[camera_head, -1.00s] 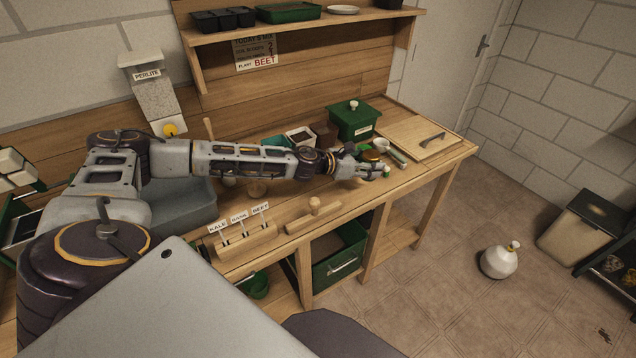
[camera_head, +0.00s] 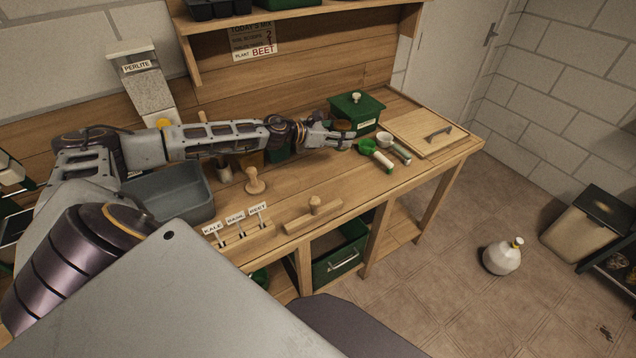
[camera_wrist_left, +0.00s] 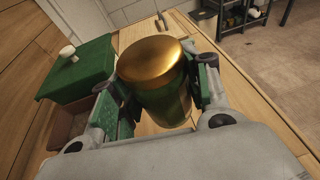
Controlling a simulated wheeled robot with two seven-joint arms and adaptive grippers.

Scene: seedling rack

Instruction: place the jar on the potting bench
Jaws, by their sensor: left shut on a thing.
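The jar (camera_wrist_left: 155,85) has a gold lid and a dark green body and fills the middle of the left wrist view. My left gripper (camera_wrist_left: 158,100) is shut on it, with a finger on each side. In the head view my left gripper (camera_head: 342,137) is over the back right part of the wooden potting bench (camera_head: 290,193), in front of the green lidded box. There the jar's brownish top (camera_head: 343,127) shows just above the fingers. Whether the jar's base touches the bench cannot be told. My right gripper is not in view.
A green lidded box (camera_head: 357,112) stands close behind the gripper. A green scoop (camera_head: 375,153) and a white-cupped scoop (camera_head: 390,145) lie to its right, before a wooden board (camera_head: 427,133). A grey tub (camera_head: 172,194) and a wooden tamper (camera_head: 254,182) are left.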

